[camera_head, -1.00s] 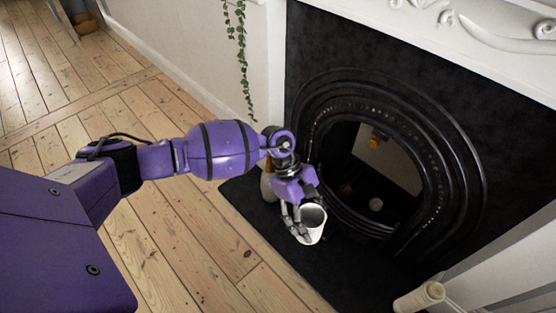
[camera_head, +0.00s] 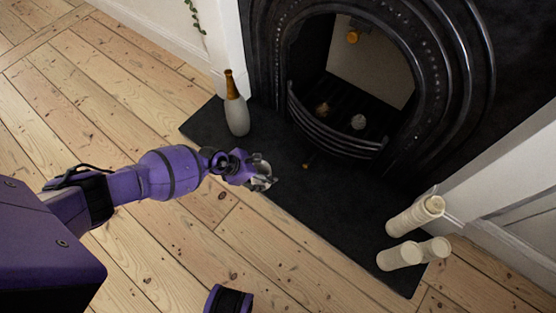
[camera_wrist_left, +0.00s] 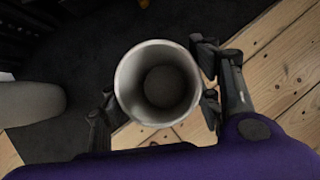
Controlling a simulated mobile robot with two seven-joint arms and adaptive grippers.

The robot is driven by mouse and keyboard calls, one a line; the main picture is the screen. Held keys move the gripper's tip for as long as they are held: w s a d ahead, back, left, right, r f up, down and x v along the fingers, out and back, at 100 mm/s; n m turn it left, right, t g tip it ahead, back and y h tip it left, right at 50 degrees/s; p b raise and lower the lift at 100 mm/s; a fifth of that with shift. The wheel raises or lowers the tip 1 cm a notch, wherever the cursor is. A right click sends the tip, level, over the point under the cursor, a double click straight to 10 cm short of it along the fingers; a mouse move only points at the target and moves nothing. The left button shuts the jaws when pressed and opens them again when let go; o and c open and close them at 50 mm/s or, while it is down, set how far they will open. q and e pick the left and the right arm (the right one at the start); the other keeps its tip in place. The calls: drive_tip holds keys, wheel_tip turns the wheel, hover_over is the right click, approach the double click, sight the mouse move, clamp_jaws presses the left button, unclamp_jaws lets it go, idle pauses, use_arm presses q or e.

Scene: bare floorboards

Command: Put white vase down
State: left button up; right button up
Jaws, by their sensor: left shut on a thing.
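The white vase (camera_wrist_left: 125,82) is an open-topped, round vessel, seen from above into its hollow inside in the left wrist view. My left gripper (camera_head: 264,173) is shut on it, with dark fingers on both sides of its wall. In the head view the gripper mostly hides the vase, at the front edge of the black hearth slab (camera_head: 330,208). I cannot tell whether its base touches anything. My right gripper is not in view.
A white bottle with an amber neck (camera_head: 237,117) stands on the hearth's left end. The fireplace has a curved metal guard (camera_head: 335,130). The hearth's middle is mostly clear, and bare floorboards (camera_head: 140,110) lie in front.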

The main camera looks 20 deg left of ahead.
use_arm(q)
drive_tip(key=w+f+b, duration=0.6)
drive_tip(key=f+b, duration=0.1)
drive_tip(key=w+f+b, duration=0.3)
drive_tip(key=w+f, duration=0.1)
drive_tip(key=shift+a, duration=0.35)
drive_tip(key=shift+w+f+b, duration=0.1)
drive_tip(key=shift+f+b, duration=0.1)
drive_tip(key=shift+b, duration=0.1)
drive_tip(key=shift+r, duration=0.15)
drive_tip(key=o, duration=1.4)
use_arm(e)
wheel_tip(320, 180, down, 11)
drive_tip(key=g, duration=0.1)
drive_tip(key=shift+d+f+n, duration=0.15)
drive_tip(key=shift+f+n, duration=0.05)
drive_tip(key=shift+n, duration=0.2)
